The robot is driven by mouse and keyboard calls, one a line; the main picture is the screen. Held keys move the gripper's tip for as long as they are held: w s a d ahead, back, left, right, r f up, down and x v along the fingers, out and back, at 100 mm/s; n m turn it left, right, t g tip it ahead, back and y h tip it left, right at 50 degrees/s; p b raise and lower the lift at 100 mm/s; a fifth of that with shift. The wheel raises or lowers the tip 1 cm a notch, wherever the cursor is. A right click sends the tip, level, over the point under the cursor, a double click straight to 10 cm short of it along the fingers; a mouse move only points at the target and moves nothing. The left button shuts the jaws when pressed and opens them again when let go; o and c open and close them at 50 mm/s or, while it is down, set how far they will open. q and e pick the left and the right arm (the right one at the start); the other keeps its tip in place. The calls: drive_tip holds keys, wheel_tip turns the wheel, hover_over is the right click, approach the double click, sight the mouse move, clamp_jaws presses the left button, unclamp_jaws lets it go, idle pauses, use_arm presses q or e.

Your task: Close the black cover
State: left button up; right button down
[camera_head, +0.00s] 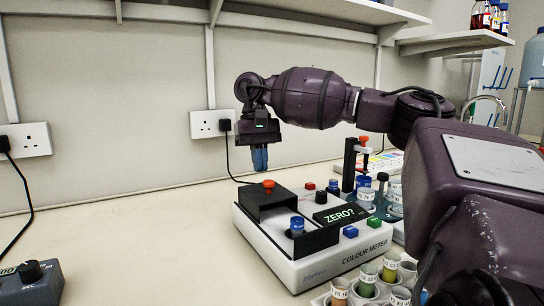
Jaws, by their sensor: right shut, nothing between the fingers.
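The white colour meter (325,262) stands on the bench, with a display reading "ZERO?". Its black cover (262,200), with an orange knob (269,184), sits at the back left of the meter's dark sample bay. The cover is open, and a blue-capped vial (297,226) shows uncovered in the bay in front of it. My right gripper (260,167) is shut and empty, pointing down a little above the knob and slightly to its left in the picture, apparently not touching it. My left gripper is not in view.
A tray with several labelled vials (369,279) stands at the front right. More vials and a stand with a red top (364,142) are behind the meter. A grey device (30,284) with a black knob is at the lower left.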

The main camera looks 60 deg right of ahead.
sight(267, 194)
drive_tip(key=shift+s+a+r+p, duration=0.2)
drive_tip(key=shift+s+a+p, duration=0.3)
drive_tip(key=shift+s, duration=0.25)
drive_tip(key=shift+s+a+f, duration=0.3)
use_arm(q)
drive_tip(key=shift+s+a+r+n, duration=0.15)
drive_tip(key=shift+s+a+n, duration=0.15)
use_arm(e)
drive_tip(key=shift+f, duration=0.2)
